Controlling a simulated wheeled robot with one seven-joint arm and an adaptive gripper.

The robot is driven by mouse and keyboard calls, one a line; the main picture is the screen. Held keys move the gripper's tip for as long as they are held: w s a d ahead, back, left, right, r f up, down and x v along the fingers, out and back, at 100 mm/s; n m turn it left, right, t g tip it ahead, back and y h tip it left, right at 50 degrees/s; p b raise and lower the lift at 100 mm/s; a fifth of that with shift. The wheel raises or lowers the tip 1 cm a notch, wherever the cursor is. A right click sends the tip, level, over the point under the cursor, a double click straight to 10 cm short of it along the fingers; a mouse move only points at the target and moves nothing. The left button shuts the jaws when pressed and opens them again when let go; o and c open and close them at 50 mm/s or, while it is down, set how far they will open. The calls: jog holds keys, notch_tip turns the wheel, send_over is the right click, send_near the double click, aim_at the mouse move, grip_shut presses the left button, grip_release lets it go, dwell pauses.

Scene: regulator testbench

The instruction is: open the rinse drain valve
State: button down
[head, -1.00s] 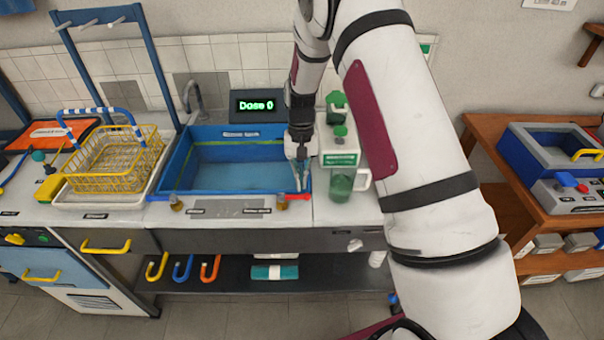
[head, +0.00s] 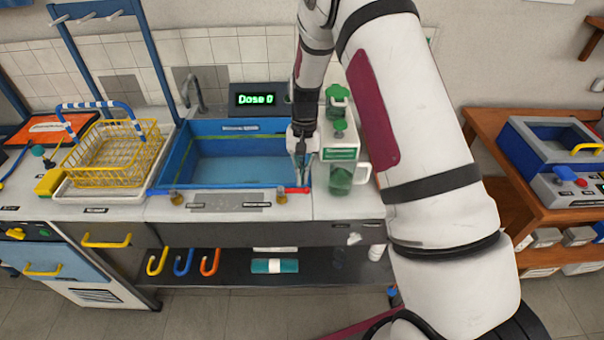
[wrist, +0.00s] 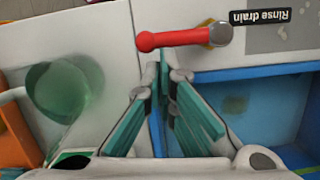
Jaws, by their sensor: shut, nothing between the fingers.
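The rinse drain valve has a red lever (head: 298,190) on a brass body (head: 282,199) at the front right corner of the blue basin (head: 166,168). In the wrist view the red lever (wrist: 178,38) runs sideways from the brass body (wrist: 221,34), beside the upside-down "Rinse drain" label (wrist: 259,16). My gripper (head: 302,181) points down over the basin's right front corner. In the wrist view its fingertips (wrist: 164,68) are together and empty, close to the lever's free end. Whether they touch it, I cannot tell.
A second valve with a blue lever (head: 160,191) sits at the basin's front left. A green-lidded jug (head: 341,180) and a white dispenser (head: 340,142) stand close to the right of my gripper. A yellow basket (head: 110,160) is left. The display (head: 256,99) reads "Dose 0".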

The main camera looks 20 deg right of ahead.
jog(key=shift+s+m, duration=0.2)
jog(key=shift+m, duration=0.2)
jog(key=s+m, duration=0.2)
jog(key=shift+m+y+p, duration=0.35)
jog(key=shift+m+y, duration=0.05)
jog(key=s+m, duration=0.1)
jog(key=m, duration=0.1)
jog(key=s+m+t+p, duration=0.1)
jog(key=shift+a+r+m, duration=0.1)
jog(key=shift+a+m, duration=0.2)
jog(key=shift+m, duration=0.1)
jog(key=m, duration=0.1)
jog(key=s+a+m, duration=0.1)
jog(key=s+m+t+p, duration=0.1)
jog(key=m, duration=0.1)
jog(key=shift+a+y, duration=0.25)
jog(key=shift+y, duration=0.15)
jog(key=shift+s+a+m+t+p, duration=0.25)
jog(key=shift+a+m, duration=0.15)
jog(key=shift+m, duration=0.5)
jog(key=shift+s+a+m+t+p, duration=0.15)
jog(key=shift+s+a+m+p, duration=0.2)
jog(key=shift+m, duration=0.55)
jog(key=shift+w+a, duration=0.1)
